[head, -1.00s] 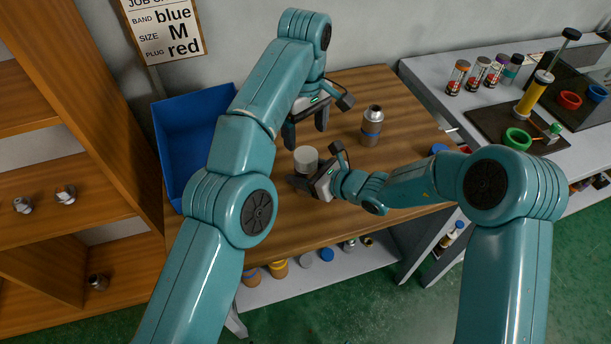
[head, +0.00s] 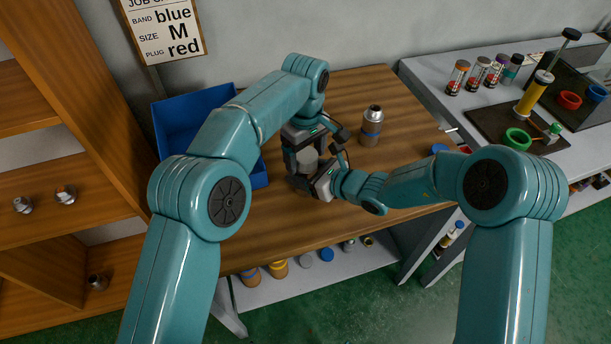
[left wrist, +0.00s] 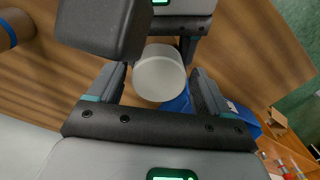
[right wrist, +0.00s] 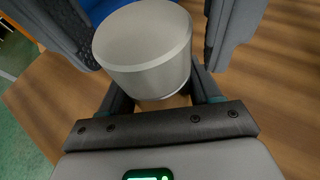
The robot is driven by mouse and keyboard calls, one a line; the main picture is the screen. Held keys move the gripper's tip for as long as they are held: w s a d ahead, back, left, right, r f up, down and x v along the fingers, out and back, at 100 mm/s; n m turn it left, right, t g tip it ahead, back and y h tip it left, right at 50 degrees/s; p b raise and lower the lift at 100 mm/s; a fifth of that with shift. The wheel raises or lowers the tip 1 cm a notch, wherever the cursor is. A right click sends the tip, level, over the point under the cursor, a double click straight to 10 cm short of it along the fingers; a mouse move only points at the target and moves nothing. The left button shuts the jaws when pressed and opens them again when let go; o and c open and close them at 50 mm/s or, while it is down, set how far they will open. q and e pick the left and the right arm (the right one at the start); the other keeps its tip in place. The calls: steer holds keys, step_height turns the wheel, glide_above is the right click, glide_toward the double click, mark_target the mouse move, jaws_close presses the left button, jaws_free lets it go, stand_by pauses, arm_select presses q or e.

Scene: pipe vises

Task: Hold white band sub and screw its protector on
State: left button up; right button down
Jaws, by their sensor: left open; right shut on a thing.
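A pale grey-white cylinder (head: 308,158), which looks like the protector, stands upright above my right gripper (head: 306,184). It shows large in the right wrist view (right wrist: 145,50) and round-topped in the left wrist view (left wrist: 159,75). My right gripper is shut on the part just below it, apparently the white band sub. That part is mostly hidden, and no band shows. I cannot tell how far the two are screwed together. My left gripper (head: 307,163) is open and points down from above, with one finger on each side of the white cylinder.
A blue bin (head: 195,112) is at the table's left. A grey bench (head: 430,85) with several jars is at right. Bare tabletop lies in front.

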arm_select(q)
steer(key=shift+f, duration=0.1)
steer(key=c, duration=1.1)
steer(key=shift+o, duration=0.2)
steer(key=m, duration=0.6)
steer(key=o, duration=1.2)
steer(key=shift+a, duration=0.1)
steer(key=shift+c, duration=0.2)
steer(key=shift+d, duration=0.2)
